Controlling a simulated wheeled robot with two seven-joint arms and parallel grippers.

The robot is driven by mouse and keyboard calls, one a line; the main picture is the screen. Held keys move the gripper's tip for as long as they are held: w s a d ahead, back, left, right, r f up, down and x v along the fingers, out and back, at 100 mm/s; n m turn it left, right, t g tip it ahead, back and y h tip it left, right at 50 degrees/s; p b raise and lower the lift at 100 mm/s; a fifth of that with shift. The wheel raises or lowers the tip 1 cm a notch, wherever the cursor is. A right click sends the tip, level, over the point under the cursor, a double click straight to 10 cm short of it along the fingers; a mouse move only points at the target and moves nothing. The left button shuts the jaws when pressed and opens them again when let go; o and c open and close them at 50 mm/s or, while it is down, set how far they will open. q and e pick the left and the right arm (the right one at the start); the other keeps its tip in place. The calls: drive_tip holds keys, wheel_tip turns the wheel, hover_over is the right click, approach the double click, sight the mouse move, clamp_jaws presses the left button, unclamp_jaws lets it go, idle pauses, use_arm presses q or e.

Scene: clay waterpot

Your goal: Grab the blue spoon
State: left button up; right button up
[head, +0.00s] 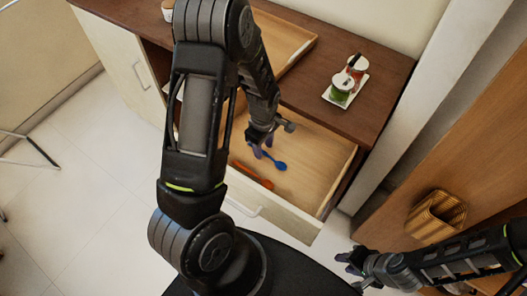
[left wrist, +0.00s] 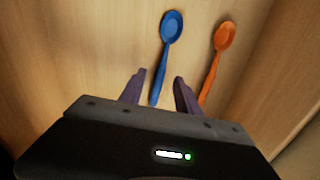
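The blue spoon (head: 275,161) lies in the open wooden drawer (head: 310,165). In the left wrist view the blue spoon (left wrist: 163,60) points up the picture, its handle end reaching between my left fingers. My left gripper (head: 264,149) is over the drawer, with its fingers (left wrist: 158,92) apart on either side of the handle and no visible contact. An orange spoon (left wrist: 215,65) lies to the right in that view, outside the fingers; it also shows in the head view (head: 251,174).
The brown counter (head: 375,85) is above the drawer. It bears a white tray (head: 356,92) with small jars (head: 341,88) and a wooden tray (head: 285,40). A woven basket (head: 436,215) is at the right. The drawer has bare floor to the right of the spoons.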

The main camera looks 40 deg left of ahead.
use_arm(q)
drive_tip(key=shift+f, duration=0.75)
drive_tip(key=shift+c, duration=0.2)
clamp_jaws()
